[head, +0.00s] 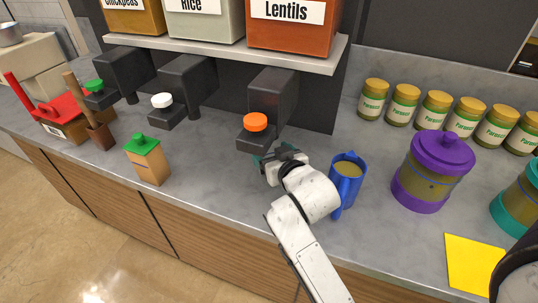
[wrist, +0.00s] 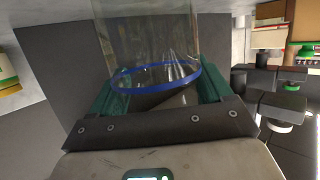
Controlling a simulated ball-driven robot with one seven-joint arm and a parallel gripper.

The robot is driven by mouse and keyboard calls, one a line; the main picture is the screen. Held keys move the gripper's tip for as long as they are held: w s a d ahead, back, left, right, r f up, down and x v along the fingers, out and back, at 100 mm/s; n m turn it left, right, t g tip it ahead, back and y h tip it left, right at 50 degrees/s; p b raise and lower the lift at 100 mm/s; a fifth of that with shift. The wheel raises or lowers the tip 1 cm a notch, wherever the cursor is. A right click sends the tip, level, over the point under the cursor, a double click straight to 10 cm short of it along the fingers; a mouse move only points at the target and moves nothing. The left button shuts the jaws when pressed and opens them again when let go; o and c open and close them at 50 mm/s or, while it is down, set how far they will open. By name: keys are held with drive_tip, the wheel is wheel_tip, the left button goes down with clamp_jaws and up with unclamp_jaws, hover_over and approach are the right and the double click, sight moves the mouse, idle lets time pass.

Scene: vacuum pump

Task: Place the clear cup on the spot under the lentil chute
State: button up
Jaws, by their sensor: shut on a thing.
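The clear cup (wrist: 150,40), a transparent cylinder with a blue ring, sits between the green fingers of my gripper (wrist: 162,85) in the wrist view. My gripper is shut on it. In the head view my gripper (head: 274,160) is just in front of and below the lentil chute (head: 272,98), a dark block with an orange knob (head: 255,122). The cup cannot be made out in the head view, and the spot under the chute is largely hidden by the chute and my gripper. I cannot tell whether the cup touches the counter.
A blue mug (head: 347,182) stands close to the right of my wrist. A purple-lidded canister (head: 430,172) and several small jars (head: 437,105) are farther right. A green-topped wooden box (head: 148,160) stands left. The counter (head: 215,165) between box and gripper is clear.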

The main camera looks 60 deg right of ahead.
drive_tip(key=shift+w+d+f, duration=0.2)
drive_tip(key=shift+w+f, duration=0.05)
drive_tip(key=shift+f, duration=0.35)
drive_tip(key=shift+w+d+f, duration=0.15)
drive_tip(key=shift+w+f, duration=0.15)
drive_tip(key=shift+f, duration=0.3)
drive_tip(key=shift+w+d+f, duration=0.2)
drive_tip(key=shift+w+f, duration=0.05)
drive_tip(key=shift+f, duration=0.35)
drive_tip(key=shift+f, duration=0.1)
drive_tip(key=o, duration=1)
drive_tip(key=shift+c, duration=0.2)
drive_tip(key=b+v, duration=0.1)
drive_tip(key=v, duration=1.1)
